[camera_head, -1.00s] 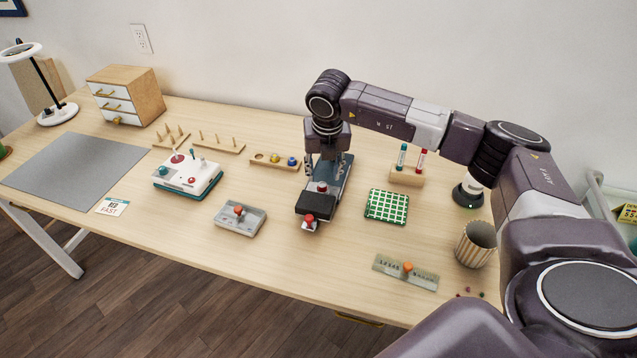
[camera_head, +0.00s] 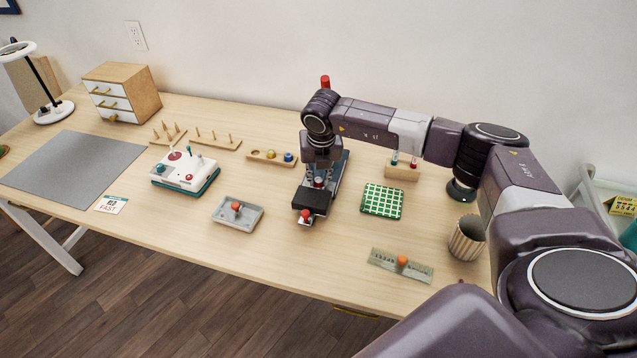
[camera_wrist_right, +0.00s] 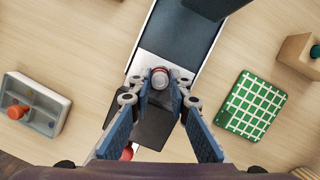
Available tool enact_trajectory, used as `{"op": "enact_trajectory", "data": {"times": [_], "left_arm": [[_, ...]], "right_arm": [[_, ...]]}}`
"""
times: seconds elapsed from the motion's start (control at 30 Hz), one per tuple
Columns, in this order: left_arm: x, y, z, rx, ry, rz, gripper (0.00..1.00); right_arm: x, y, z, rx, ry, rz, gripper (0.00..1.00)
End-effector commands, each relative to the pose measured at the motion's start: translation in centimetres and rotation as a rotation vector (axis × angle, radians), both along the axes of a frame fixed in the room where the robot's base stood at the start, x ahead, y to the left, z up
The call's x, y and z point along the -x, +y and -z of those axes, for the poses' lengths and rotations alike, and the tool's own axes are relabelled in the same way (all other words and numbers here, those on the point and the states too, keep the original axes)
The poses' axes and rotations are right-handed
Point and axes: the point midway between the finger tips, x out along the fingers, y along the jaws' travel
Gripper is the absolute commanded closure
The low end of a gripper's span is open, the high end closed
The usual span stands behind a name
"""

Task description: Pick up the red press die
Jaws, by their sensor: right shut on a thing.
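The red press die (camera_wrist_right: 160,77) shows in the wrist view as a small round piece with a red rim and pale top, between my right fingertips. In the head view the die (camera_head: 319,181) shows as a spot of red under my right gripper (camera_head: 320,174). My right gripper (camera_wrist_right: 161,85) points down and is shut on the die, over the pale metal part of the press (camera_wrist_right: 185,42). The press (camera_head: 341,170) stands partly hidden behind my right gripper in the head view. My left gripper is in neither current view.
A black block with a red knob (camera_head: 305,215) sits at the press's front. A green checked mat (camera_head: 382,201) lies to the right, a grey tray (camera_head: 250,222) to the left. A vial rack (camera_head: 402,172) and striped cup (camera_head: 466,239) stand further right. A red-topped piece (camera_head: 325,82) rises behind my arm.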

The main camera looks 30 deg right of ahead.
Motion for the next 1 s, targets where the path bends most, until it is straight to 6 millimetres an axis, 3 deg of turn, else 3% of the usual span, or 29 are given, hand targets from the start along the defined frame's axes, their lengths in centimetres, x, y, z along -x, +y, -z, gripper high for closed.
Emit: {"op": "enact_trajectory", "data": {"times": [0.37,0.57,0.77,1.0], "left_arm": [[0.6,0.0,0.1,-0.001,0.009,0.000,0.60],[0.6,0.0,0.3,-0.001,0.009,0.000,0.60],[0.5,0.0,0.9,-0.001,0.007,0.000,0.60],[0.3,0.0,1.6,-0.001,0.005,0.000,0.60]], "right_arm": [[0.0,0.0,-0.2,0.000,-0.001,0.000,1.00],[-0.1,0.0,-1.6,-0.001,-0.004,0.000,1.00],[-0.2,0.0,-5.3,-0.001,-0.006,0.000,1.00],[-0.2,0.0,-11.1,-0.001,-0.007,0.000,1.00]]}}
